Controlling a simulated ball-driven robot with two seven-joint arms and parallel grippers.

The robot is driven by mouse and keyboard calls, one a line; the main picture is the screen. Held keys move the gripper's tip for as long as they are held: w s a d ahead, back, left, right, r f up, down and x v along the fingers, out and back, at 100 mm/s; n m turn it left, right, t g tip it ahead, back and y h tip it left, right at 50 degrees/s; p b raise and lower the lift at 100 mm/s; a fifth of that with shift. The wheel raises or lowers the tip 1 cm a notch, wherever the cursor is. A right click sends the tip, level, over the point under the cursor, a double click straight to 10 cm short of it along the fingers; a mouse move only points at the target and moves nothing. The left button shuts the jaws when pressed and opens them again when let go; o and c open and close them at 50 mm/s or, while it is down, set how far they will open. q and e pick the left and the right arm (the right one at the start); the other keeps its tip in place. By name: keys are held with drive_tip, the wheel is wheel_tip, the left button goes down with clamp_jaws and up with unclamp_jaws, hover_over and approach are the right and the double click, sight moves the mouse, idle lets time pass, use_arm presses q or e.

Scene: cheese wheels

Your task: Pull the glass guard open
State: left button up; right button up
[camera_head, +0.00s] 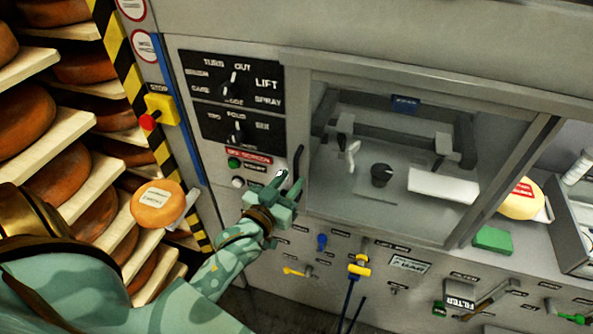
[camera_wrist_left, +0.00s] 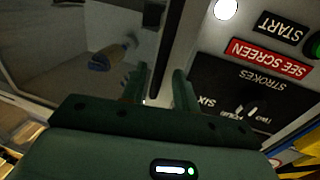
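The glass guard (camera_head: 330,208) is a clear pane in a grey frame across the front of the machine's chamber, and it looks closed. A dark upright handle (camera_head: 298,163) stands by its left edge. My left gripper (camera_head: 287,186) is at the lower part of this handle. In the left wrist view, the dark handle bar (camera_wrist_left: 171,45) runs down between the two green fingers of my left gripper (camera_wrist_left: 160,88). The fingers are apart, with gaps beside the bar. Whether either finger touches it is not clear. My right gripper is in neither view.
A black dial panel (camera_head: 232,85), a red stop button (camera_head: 148,121) and a start button are left of the guard. Levers, including a yellow one (camera_head: 358,268), stick out below. Shelves of cheese wheels (camera_head: 22,120) stand at far left. A green block (camera_head: 492,240) lies right.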

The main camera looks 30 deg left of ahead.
sight(295, 175)
use_arm(q)
drive_tip(key=shift+w, duration=1.65)
clamp_jaws()
